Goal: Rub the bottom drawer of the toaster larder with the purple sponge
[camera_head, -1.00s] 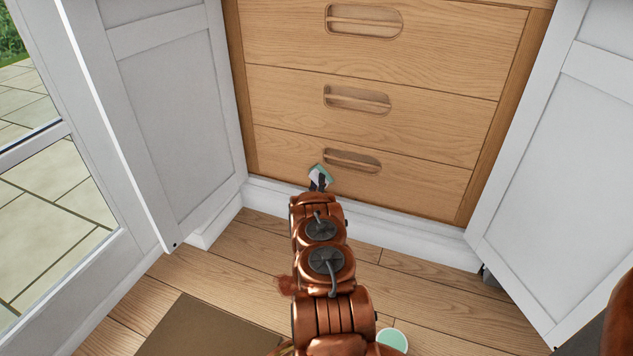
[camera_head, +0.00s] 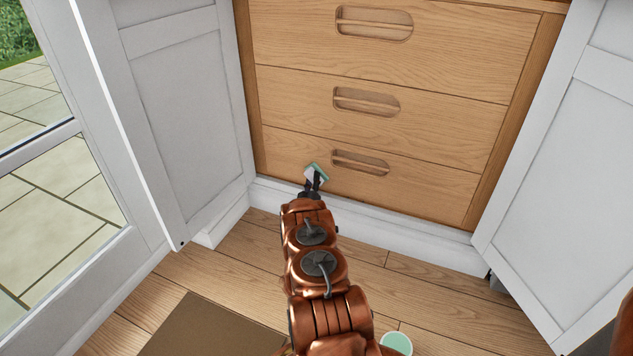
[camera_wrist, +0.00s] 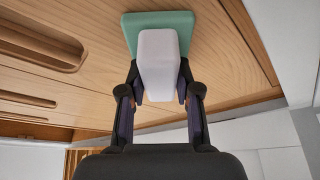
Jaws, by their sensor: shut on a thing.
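The bottom drawer (camera_head: 420,182) of the wooden larder is closed, with a recessed oval handle. My gripper (camera_head: 314,183) is in front of its left part, left of the handle. In the wrist view my gripper (camera_wrist: 157,92) is shut on a block with a white body and a mint-green pad (camera_wrist: 128,28); no purple shows on it. The same sponge (camera_head: 316,173) shows small in the head view. Its green pad faces the drawer front and lies at or very close to the wood; I cannot tell whether it touches.
Two closed drawers (camera_head: 430,110) are above. White open doors stand at left (camera_head: 185,120) and right (camera_head: 550,170). A white plinth (camera_head: 410,238) runs below. A brown mat (camera_head: 205,330) and a round green-topped object (camera_head: 397,343) are on the floor near my arm.

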